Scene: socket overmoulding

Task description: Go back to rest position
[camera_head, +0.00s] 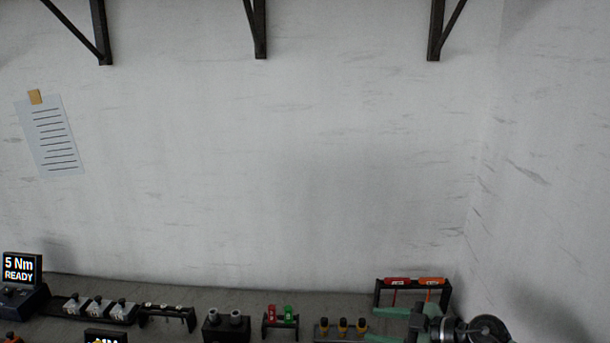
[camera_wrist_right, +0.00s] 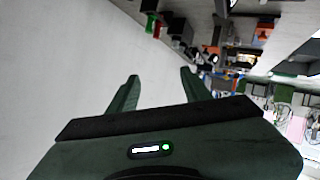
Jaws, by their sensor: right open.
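My right gripper (camera_head: 388,325) shows at the lower right of the head view, with green fingers low in front of the rack of red and orange screwdrivers. In the right wrist view its two dark green fingers (camera_wrist_right: 158,92) stand apart with nothing between them. The gripper is open and empty. My left gripper is in neither view.
The bench (camera_head: 245,301) runs along the wall (camera_head: 250,160). On it are a "5 Nm READY" display (camera_head: 21,268), grey parts (camera_head: 97,308), red and green pieces (camera_head: 279,313), yellow-topped parts (camera_head: 343,324) and the screwdriver rack (camera_head: 378,294). Shelf brackets (camera_head: 260,30) hang above.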

